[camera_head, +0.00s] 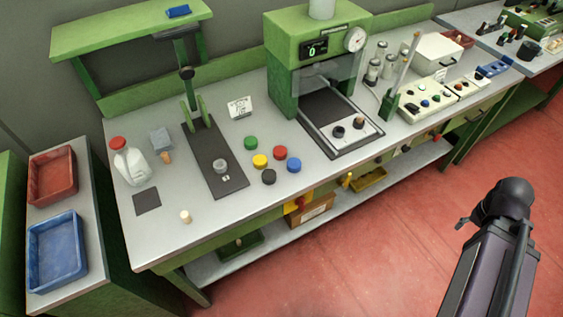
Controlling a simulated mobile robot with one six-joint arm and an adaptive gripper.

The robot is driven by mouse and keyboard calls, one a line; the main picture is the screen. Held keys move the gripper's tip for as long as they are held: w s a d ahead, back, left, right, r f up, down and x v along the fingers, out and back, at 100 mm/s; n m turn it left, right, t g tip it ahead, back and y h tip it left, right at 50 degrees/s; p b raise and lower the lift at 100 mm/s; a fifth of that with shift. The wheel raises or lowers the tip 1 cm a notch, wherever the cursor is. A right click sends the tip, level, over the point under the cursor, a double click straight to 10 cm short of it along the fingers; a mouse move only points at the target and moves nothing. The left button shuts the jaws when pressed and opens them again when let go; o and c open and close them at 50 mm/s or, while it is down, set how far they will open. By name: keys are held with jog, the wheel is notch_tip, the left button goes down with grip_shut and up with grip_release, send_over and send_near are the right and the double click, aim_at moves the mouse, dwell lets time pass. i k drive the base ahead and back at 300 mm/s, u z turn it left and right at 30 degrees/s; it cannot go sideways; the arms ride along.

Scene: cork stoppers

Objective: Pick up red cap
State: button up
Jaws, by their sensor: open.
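The red cap (280,152) lies flat on the grey bench top in a loose group of coloured caps. Close around it are a yellow cap (260,161), a blue cap (294,165), a black cap (269,177) and a green cap (250,143). A white bottle (131,163) at the left also wears a red top (117,142). My gripper (463,222) shows only as a small dark part beside my arm at the right, well away from the caps over the red floor. Most of it is hidden.
A press stand with a dark base (215,160) is left of the caps. A green machine (310,62) with a clear shield stands behind right. A cork stopper (185,216) is near the front edge. Red (53,176) and blue (57,250) trays sit far left. Bench front by the caps is clear.

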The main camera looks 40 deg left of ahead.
aim_at(279, 152)
jog(key=z, duration=0.05)
jog(key=k, duration=1.65)
jog(key=u, duration=1.05)
jog(key=i, duration=1)
jog(key=u, duration=0.05)
